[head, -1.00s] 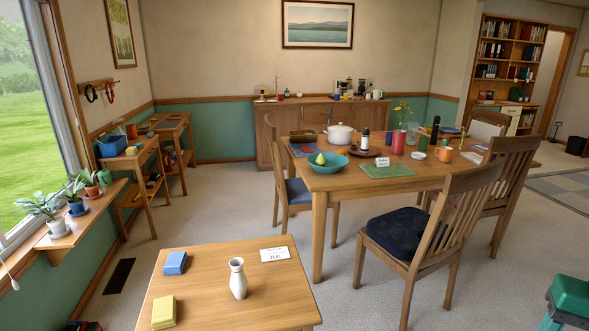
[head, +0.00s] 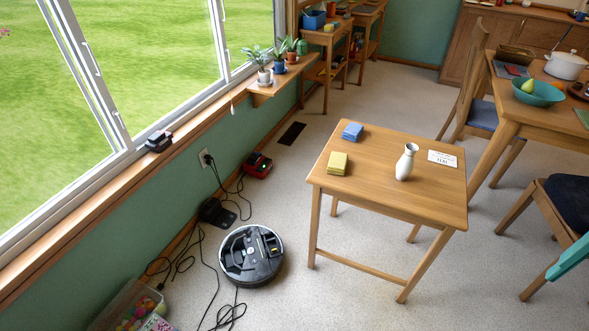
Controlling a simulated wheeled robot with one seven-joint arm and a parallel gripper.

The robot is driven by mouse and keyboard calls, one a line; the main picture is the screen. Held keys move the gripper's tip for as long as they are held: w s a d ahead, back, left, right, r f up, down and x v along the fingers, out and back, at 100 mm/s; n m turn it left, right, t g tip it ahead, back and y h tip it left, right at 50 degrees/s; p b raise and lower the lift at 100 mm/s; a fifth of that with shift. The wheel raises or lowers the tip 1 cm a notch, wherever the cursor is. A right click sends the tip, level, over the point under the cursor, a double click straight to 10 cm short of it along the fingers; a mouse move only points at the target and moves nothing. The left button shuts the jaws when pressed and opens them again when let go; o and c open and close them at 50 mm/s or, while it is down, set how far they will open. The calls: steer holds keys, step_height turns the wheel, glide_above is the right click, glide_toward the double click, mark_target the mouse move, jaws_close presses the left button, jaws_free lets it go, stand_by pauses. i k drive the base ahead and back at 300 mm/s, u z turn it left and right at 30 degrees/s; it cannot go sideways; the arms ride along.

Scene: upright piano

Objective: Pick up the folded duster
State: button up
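A small wooden table (head: 390,190) stands in the middle of the head view. A yellow folded cloth, which looks like the folded duster (head: 337,164), lies near the table's left edge. A similar blue folded piece (head: 352,131) lies behind it, near the back left corner. The two are apart. My gripper is not in view, so its place relative to the duster and its opening cannot be seen.
A white vase (head: 406,162) and a white card (head: 442,158) share the small table. A round robot vacuum (head: 251,255) and loose black cables lie on the floor to the left. A chair (head: 565,215) and a dining table (head: 512,112) stand to the right.

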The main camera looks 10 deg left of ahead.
mark_target(337, 164)
steer(key=u, duration=4.5)
steer(key=k, duration=0.9)
